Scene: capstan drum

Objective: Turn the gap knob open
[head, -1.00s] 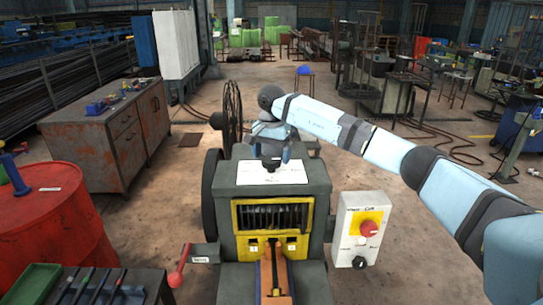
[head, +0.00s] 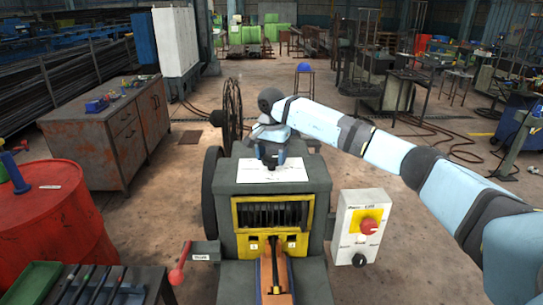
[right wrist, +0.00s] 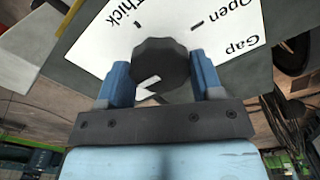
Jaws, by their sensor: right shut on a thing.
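The gap knob is a dark round knob (right wrist: 160,62) on a white label plate on top of the machine. The plate (right wrist: 235,45) reads "Gap", "Open" and "Thick" in the right wrist view. A white mark shows at the knob's lower edge, pointing away from the words "Open" and "Thick". My left gripper is not in view.
A white control box (head: 361,205) with a red knob is on the machine's right side. A red-handled lever (head: 178,270) sticks out at the left. A red drum (head: 50,225) and a rusty cabinet (head: 110,135) stand further left. Open floor lies to the right.

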